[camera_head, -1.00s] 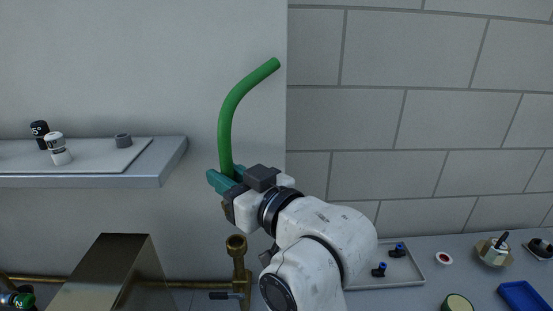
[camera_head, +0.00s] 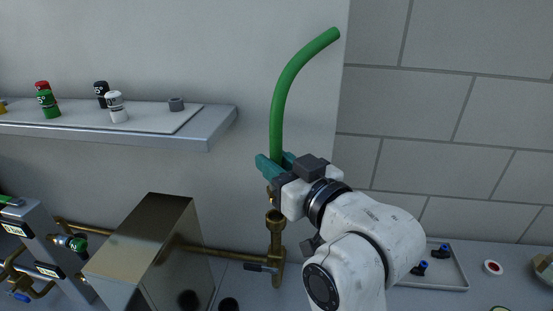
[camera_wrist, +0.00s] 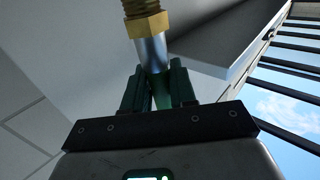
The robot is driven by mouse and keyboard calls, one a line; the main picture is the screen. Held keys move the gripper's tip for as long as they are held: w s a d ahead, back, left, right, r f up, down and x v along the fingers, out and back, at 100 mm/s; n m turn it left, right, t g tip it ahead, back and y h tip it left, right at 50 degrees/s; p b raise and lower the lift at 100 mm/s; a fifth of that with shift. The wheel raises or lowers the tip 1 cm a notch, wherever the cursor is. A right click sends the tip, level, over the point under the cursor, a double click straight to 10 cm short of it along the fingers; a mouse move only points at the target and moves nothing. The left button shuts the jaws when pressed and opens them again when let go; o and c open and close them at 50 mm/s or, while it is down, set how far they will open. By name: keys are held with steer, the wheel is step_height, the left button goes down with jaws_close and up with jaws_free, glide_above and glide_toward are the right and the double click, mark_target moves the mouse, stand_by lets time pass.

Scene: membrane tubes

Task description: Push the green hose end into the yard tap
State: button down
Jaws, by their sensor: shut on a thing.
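The green hose (camera_head: 283,95) rises from my gripper (camera_head: 274,166) and curves up to the right, its upper end free. My gripper's teal fingers are shut on it near its lower end. In the wrist view, the hose (camera_wrist: 160,90) shows between the fingers, with a silver sleeve and a threaded brass fitting (camera_wrist: 148,24) beyond them. In the head view, only a sliver of that fitting shows below the fingers. The brass yard tap (camera_head: 276,222) stands upright just below, its round mouth facing up and its dark lever at lower left. Whether fitting and tap touch cannot be told.
A metal box (camera_head: 150,250) stands left of the tap, with a brass pipe (camera_head: 215,252) along the wall. A grey tray (camera_head: 455,280) with black fittings lies at right.

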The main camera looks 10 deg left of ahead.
steer(key=shift+f+b, duration=0.85)
steer(key=shift+f, duration=0.6)
steer(key=shift+f+b, duration=0.7)
steer(key=shift+f, duration=0.7)
stand_by(1.0)
steer(key=c, duration=0.8)
jaws_free()
steer(key=b+v, duration=0.2)
steer(key=v, duration=0.8)
steer(key=shift+s+d+b, duration=0.3)
steer(key=shift+b, duration=0.05)
